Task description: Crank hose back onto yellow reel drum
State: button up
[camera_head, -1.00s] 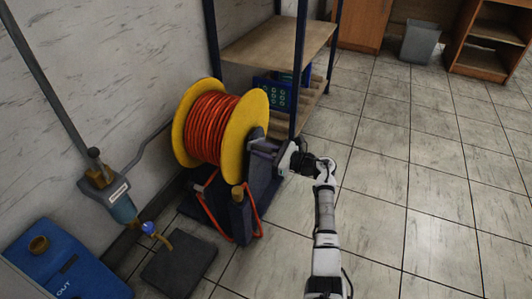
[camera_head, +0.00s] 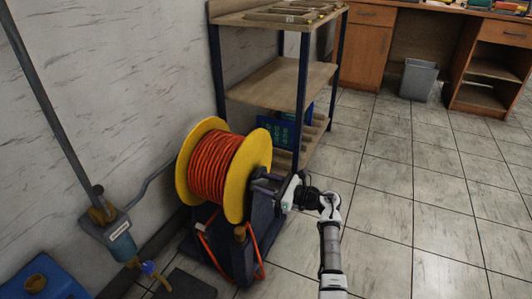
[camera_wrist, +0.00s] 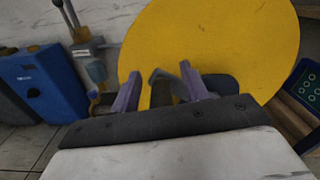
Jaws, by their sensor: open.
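The reel has yellow flanges (camera_head: 250,172) and stands on a dark blue frame (camera_head: 263,230) beside the wall. Orange-red hose (camera_head: 211,168) is wound thickly on its drum, and a hose loop (camera_head: 262,252) hangs low around the frame. My gripper (camera_head: 262,181) is at the right flange. In the wrist view my gripper (camera_wrist: 161,90) has its purple fingers spread before the yellow flange (camera_wrist: 215,45). A dark grey crank part (camera_wrist: 159,80) shows between the fingers. I cannot tell whether they touch it. The crank's mount is partly hidden.
A shelf unit (camera_head: 268,85) with a blue crate (camera_head: 277,132) stands behind the reel. A wall valve fitting (camera_head: 112,232), a blue box (camera_head: 40,280) and a dark floor plate (camera_head: 185,287) are at left.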

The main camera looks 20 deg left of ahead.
notch_tip(320, 180, up, 17)
jog(key=p, duration=0.2)
jog(key=shift+c, duration=0.4)
